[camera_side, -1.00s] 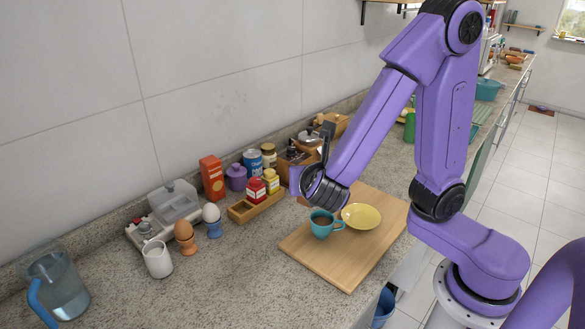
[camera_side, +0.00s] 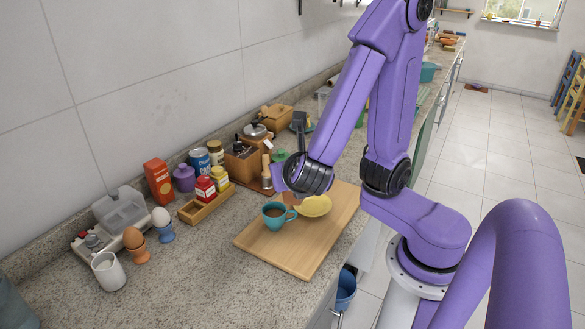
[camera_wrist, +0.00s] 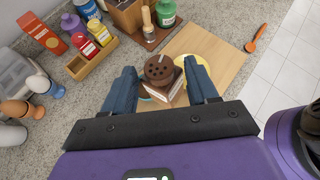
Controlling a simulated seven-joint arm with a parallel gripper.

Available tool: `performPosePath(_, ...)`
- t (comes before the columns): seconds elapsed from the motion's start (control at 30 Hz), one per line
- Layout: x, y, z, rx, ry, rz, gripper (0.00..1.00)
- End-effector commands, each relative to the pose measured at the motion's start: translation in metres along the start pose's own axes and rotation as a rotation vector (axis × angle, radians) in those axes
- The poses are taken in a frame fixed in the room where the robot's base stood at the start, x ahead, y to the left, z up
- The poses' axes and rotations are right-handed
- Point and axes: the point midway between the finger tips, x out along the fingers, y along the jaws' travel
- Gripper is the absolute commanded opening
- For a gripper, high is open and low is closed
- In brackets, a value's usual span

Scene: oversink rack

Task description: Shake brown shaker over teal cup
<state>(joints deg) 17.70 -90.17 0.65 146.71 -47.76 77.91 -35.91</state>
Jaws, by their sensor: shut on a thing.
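The teal cup (camera_side: 276,217) stands upright on the wooden board in the side view, with dark brown liquid inside. My gripper (camera_wrist: 163,88) is shut on the brown shaker (camera_wrist: 159,68), held between its two blue fingers. In the wrist view the shaker's holed brown cap faces the camera, with a paler body below it. In the side view my gripper is above and just behind the cup, and the shaker is mostly hidden by my wrist. In the wrist view the cup is almost fully hidden behind the shaker and left finger.
A yellow plate (camera_side: 316,206) sits beside the cup on the board (camera_side: 290,258). A wooden tray (camera_side: 207,206) with red and yellow containers, two egg cups and a white cup (camera_side: 108,271) stand to the left. Bare counter lies in front.

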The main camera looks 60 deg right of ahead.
Motion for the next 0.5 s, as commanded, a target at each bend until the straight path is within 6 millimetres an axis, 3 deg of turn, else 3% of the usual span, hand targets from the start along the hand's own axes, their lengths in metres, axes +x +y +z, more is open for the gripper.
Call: performPosePath(0.5,0.013,0.01,-0.006,-0.162,0.182,-0.079,0.0)
